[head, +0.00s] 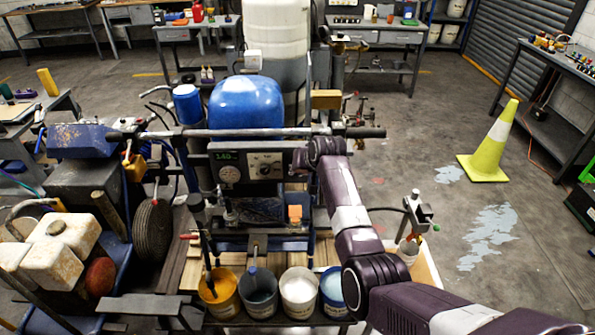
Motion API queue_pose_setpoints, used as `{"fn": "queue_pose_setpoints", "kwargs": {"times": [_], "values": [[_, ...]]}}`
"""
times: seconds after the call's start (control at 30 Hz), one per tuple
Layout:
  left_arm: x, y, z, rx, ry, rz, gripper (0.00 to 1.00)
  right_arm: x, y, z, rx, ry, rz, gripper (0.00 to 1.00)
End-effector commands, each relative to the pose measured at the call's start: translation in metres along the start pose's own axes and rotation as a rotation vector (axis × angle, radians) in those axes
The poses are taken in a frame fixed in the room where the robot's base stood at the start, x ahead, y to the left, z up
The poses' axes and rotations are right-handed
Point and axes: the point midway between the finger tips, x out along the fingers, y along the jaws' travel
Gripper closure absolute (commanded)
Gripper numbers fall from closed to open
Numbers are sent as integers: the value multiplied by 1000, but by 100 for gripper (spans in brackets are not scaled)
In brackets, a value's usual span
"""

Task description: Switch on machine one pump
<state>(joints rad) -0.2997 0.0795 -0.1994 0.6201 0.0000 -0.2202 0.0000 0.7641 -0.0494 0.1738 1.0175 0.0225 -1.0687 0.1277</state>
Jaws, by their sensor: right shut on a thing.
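The line striper machine stands in the middle with a blue rounded tank (246,102). Below its handlebar (245,132) is a dark control panel (287,183) with a green lit display (227,156), a round gauge (230,176) and a pale plate with a dial (265,165). My right gripper (299,158) is at the right side of this panel, just under the handlebar. It is shut on a small control there; the fingers hide the control, so its position cannot be told. My left gripper is not in view.
Several paint buckets (259,293) stand along the machine's front. A yellow-green cone (490,150) stands on the open floor at right. Workbenches line the back.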

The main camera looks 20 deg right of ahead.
Motion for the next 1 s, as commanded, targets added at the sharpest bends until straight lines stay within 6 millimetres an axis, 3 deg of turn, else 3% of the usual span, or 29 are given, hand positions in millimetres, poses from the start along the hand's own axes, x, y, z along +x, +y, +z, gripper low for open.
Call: {"fn": "queue_pose_setpoints", "kwargs": {"times": [0.07, 0.1, 0.27, 0.67, 1.0], "values": [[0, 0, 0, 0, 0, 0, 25, 0, -1, -1, -1, 2, -2, 100], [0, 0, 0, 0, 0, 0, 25, 0, -1, -1, -1, 3, -2, 87], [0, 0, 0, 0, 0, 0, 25, 0, -1, -1, -1, 3, -2, 71], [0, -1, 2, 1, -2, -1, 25, -5, 0, -1, -1, 4, -1, 71], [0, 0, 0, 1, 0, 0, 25, -50, 0, -2, -1, 6, -1, 71]]}}
